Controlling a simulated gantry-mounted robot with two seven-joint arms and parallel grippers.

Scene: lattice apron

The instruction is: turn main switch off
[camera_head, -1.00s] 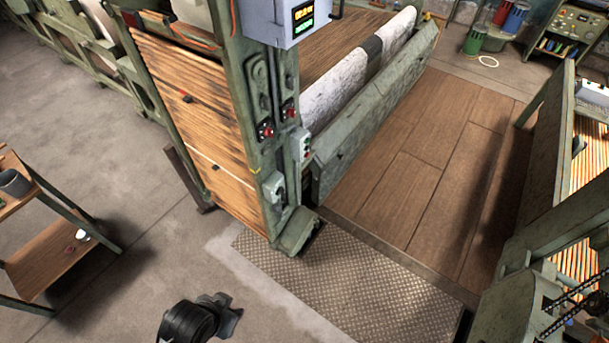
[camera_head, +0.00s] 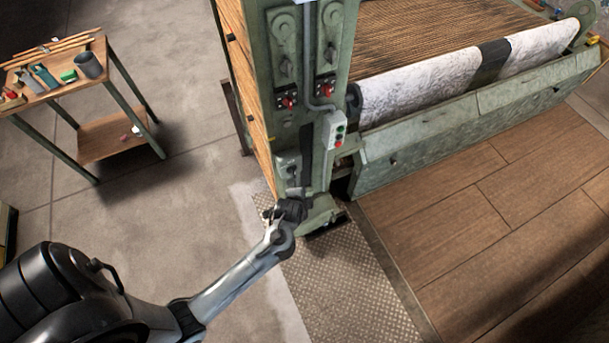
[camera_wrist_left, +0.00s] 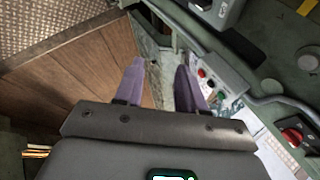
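Two red rotary switches on dark plates sit side by side on the green machine post, one at left (camera_head: 288,102) and one at right (camera_head: 327,90). I cannot tell which is the main switch. One red switch also shows at the right edge of the left wrist view (camera_wrist_left: 295,136). My left gripper (camera_head: 291,203) is low in front of the post, below both red switches. In the left wrist view its two purple fingers (camera_wrist_left: 160,68) stand apart with nothing between them. My right gripper is out of view.
A grey push-button box (camera_head: 334,130) with green and red buttons sits below the switches; it is beside the fingers in the wrist view. A smaller grey box (camera_head: 289,168) is lower on the post. A tool cart (camera_head: 105,135) stands left. Wooden platform (camera_head: 480,220) lies right.

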